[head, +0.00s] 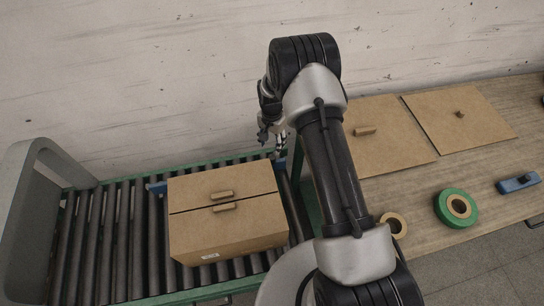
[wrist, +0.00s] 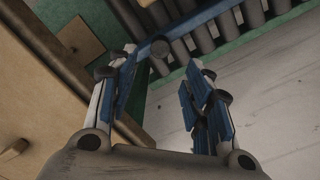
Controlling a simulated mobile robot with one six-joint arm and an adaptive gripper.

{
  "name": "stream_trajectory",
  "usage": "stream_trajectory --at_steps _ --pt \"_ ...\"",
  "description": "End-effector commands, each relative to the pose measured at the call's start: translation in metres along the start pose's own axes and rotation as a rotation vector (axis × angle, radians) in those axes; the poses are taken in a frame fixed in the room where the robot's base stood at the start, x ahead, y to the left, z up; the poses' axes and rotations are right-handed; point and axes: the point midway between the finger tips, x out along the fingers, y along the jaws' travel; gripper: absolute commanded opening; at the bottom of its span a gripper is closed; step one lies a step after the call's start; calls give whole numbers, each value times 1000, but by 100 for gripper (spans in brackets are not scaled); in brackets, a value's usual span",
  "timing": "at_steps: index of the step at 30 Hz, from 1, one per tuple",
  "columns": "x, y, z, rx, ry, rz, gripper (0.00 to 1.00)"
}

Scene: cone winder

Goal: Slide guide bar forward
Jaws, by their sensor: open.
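A blue guide bar (head: 157,187) lies across the roller conveyor behind the cardboard box. Its left end shows left of the box and the box hides its middle. In the wrist view the blue bar (wrist: 200,20) runs over the rollers, with a round grey knob (wrist: 160,48) at its near end. My gripper (head: 277,143) is above the conveyor's back right, near the bar's right end. In the wrist view my gripper (wrist: 160,60) is open, its fingers either side of the knob. I cannot tell whether they touch it.
The closed cardboard box (head: 228,225) sits on the rollers (head: 110,240), in front of the bar. To the right, a wooden table (head: 425,210) holds two cardboard panels (head: 459,118), a green tape roll (head: 443,206), a tan roll (head: 388,222) and a blue tool (head: 519,183). A wall stands behind.

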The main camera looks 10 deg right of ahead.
Motion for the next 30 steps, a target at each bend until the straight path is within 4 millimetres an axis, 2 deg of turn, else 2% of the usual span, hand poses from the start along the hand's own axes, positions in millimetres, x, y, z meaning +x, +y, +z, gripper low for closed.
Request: stream_trajectory --at_steps 3,9,15,20,28,30 --pt "29 1 1 1 -2 1 46" --pt "70 0 0 1 -1 0 46" --pt "96 0 0 1 1 -2 46" --pt "104 0 0 1 1 -2 46" --pt "105 0 0 1 1 -2 46" --pt "105 0 0 1 1 -2 41"
